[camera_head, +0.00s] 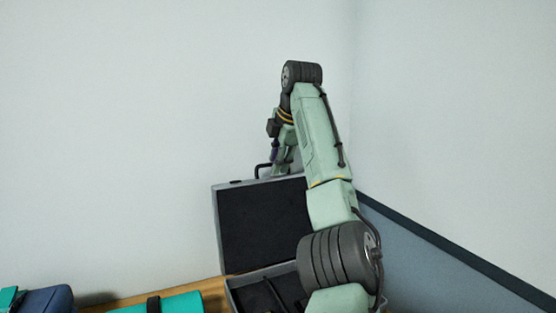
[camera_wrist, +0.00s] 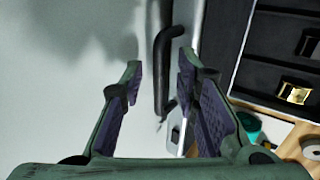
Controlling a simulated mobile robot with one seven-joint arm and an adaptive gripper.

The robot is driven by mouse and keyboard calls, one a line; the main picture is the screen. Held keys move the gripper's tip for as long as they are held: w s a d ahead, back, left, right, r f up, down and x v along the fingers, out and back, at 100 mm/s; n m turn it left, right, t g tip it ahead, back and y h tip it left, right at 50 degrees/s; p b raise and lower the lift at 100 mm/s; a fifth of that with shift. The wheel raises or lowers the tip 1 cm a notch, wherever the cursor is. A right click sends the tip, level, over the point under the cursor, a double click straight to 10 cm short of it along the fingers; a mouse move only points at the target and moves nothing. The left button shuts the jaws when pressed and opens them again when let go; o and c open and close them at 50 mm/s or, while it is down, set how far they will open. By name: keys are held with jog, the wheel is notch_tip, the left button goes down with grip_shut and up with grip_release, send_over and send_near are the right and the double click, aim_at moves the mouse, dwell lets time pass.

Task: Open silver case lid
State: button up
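The silver case stands with its lid (camera_head: 262,222) raised about upright, its black lining facing me in the head view. The open case base (camera_head: 262,291) lies below it, partly hidden by my arm. A black handle (camera_head: 262,169) is at the lid's top edge. In the wrist view the handle (camera_wrist: 160,75) appears between my open fingers, with a gap on both sides; I cannot tell its depth. My gripper (camera_wrist: 160,70) is open and empty. In the head view it is mostly hidden at the lid's top edge.
A teal case (camera_head: 182,303) with a black strap and a dark blue case (camera_head: 48,299) are left of the silver case on the wooden surface (camera_head: 212,289). A pale wall (camera_head: 110,130) stands behind. A blue-grey panel (camera_head: 430,270) is to the right.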

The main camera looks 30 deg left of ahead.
jog(key=shift+r, duration=0.1)
jog(key=v, duration=1.2)
jog(key=shift+s, duration=0.1)
